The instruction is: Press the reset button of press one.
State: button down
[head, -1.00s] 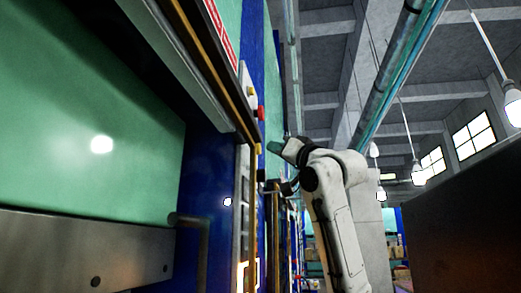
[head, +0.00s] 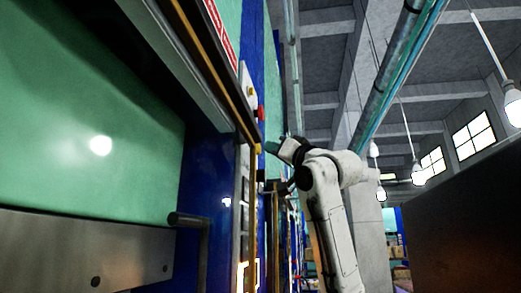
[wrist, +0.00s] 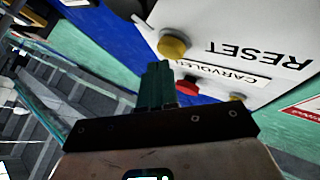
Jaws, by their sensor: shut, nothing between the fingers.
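The white button panel shows in the wrist view (wrist: 225,30), turned upside down, with the printed word RESET. A yellow button (wrist: 173,44) sits beside that word. A red button (wrist: 188,87) and another yellow button (wrist: 237,97) lie further along, near a label strip. My gripper (wrist: 155,72) is shut and empty, its tips just below the RESET-side yellow button in the picture. I cannot tell whether they touch it. In the head view my gripper (head: 272,147) is beside the press edge, below the panel (head: 248,88) with its red button (head: 261,113).
The green and blue press (head: 90,130) fills the left, with a metal bar handle (head: 188,220) sticking out. A dark block (head: 465,215) stands at right. A red warning sign (wrist: 302,110) is near the panel. Pipes and lamps hang overhead.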

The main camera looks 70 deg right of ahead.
jog(key=shift+w, duration=0.5)
dwell(0.8)
jog(key=shift+s, duration=0.9)
jog(key=shift+s+d, duration=0.15)
jog(key=shift+s, duration=1.1)
jog(key=shift+s+d, duration=0.1)
jog(key=shift+s, duration=1.15)
